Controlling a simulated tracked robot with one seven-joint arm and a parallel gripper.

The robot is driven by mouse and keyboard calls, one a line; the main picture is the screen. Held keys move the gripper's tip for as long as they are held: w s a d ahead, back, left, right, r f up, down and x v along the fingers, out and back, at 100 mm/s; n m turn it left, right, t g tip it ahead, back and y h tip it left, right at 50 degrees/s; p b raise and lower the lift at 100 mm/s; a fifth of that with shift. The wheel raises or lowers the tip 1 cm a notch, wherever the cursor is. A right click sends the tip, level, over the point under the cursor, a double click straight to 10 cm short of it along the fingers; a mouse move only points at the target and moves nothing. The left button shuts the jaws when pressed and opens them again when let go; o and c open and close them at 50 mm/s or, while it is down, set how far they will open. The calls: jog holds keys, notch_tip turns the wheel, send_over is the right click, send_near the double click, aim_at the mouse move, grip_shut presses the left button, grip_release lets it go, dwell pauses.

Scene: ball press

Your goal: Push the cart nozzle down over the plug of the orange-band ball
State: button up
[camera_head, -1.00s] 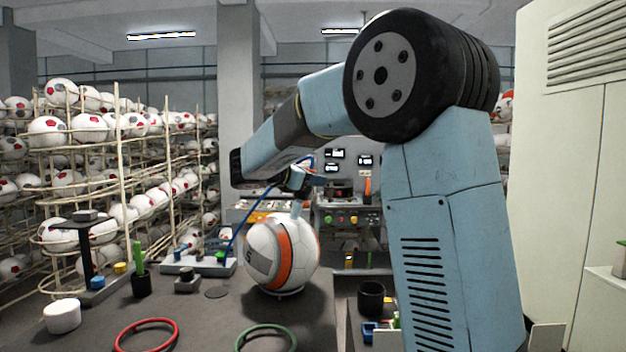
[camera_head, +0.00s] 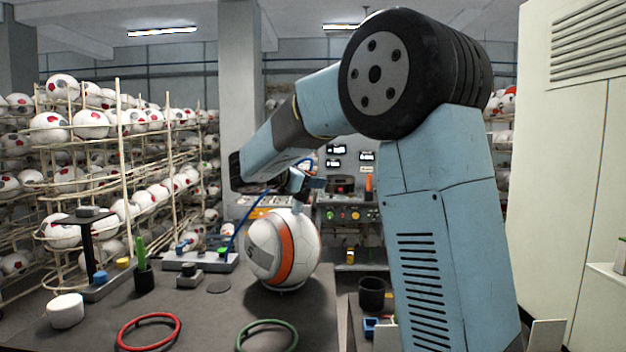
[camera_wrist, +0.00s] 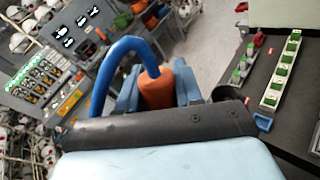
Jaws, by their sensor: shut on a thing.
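The orange-band ball (camera_head: 283,247), white with an orange stripe and a grey panel, sits on the dark table. My gripper (camera_head: 302,186) is just above the top of the ball. In the wrist view my gripper (camera_wrist: 158,92) is shut on the orange body of the nozzle (camera_wrist: 157,88), with the blue hose (camera_wrist: 113,62) curving away from it. In the head view the blue hose (camera_head: 240,222) runs down left to the bench. The plug and the nozzle tip are hidden at the ball's top, so I cannot tell whether they touch.
A red ring (camera_head: 148,331) and a green ring (camera_head: 267,334) lie at the table's front. A white cup (camera_head: 65,311) and a black cup with a green tool (camera_head: 144,279) stand left. Racks of balls (camera_head: 70,180) fill the left. A black cup (camera_head: 372,293) stands right of the ball.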

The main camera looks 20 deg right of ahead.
jog(key=shift+w+a+f, duration=0.1)
jog(key=shift+a+f, duration=0.1)
jog(key=shift+f, duration=0.4)
jog(key=shift+w+a+f, duration=0.1)
jog(key=shift+a+f, duration=0.05)
jog(key=shift+f, duration=0.4)
jog(key=o, duration=1.2)
jog(key=v, duration=1.3)
jog(key=shift+s+a, duration=0.15)
jog(key=shift+a, duration=0.2)
